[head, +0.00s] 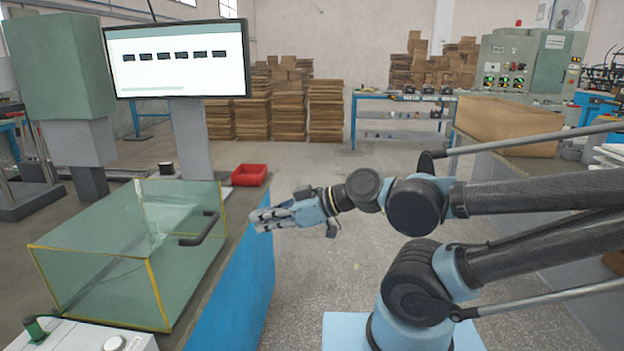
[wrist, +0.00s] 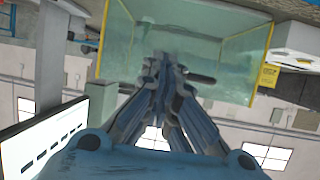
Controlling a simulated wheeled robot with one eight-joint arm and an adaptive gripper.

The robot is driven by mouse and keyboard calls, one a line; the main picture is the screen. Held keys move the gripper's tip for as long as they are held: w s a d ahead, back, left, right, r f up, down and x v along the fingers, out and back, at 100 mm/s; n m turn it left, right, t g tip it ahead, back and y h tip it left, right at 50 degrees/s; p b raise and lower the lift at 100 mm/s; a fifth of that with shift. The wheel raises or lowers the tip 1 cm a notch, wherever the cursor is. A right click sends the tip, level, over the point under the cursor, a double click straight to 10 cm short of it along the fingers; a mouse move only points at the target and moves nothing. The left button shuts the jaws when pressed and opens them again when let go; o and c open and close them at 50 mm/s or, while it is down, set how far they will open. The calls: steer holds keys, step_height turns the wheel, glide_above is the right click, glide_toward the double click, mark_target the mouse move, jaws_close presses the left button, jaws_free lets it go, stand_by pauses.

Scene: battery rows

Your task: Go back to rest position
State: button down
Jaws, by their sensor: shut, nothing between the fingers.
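My gripper (head: 256,220) is at the end of my arm, stretched to the left in the head view. Its fingers are together with nothing between them. It is near the right side of a glass tank (head: 110,255) with yellow edges, beside the blue-fronted bench (head: 238,290). In the wrist view my gripper's fingers (wrist: 163,62) point towards the tank (wrist: 225,60), which appears upside down. A black bent handle (head: 202,232) is at the tank's right side. No batteries can be made out in either view.
A red bin (head: 250,174) sits on the bench behind the tank. A monitor (head: 178,60) showing several dark rectangles stands at the back left. A cardboard box (head: 508,122) is on the right-hand counter. Open floor (head: 330,190) lies between the benches.

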steer(key=w+d+f+m+t+h, duration=0.1)
steer(key=w+d+f+m+h, duration=0.35)
steer(key=d, duration=0.35)
steer(key=w+d+f+m+t+h, duration=0.2)
steer(key=w+d+f+m+h, duration=0.1)
steer(key=w+d+f, duration=0.4)
steer(key=s+d+m+g+h, duration=0.1)
steer(key=d+m+h, duration=0.2)
steer(key=d, duration=0.6)
steer(key=s+d+f+m+g+h, duration=0.1)
steer(key=s+d+m+h, duration=0.1)
steer(key=d+m, duration=0.3)
steer(key=d+h, duration=0.1)
steer(key=d, duration=0.3)
steer(key=shift+s+d+f, duration=0.25)
steer(key=shift+d, duration=0.15)
steer(key=shift+m, duration=0.25)
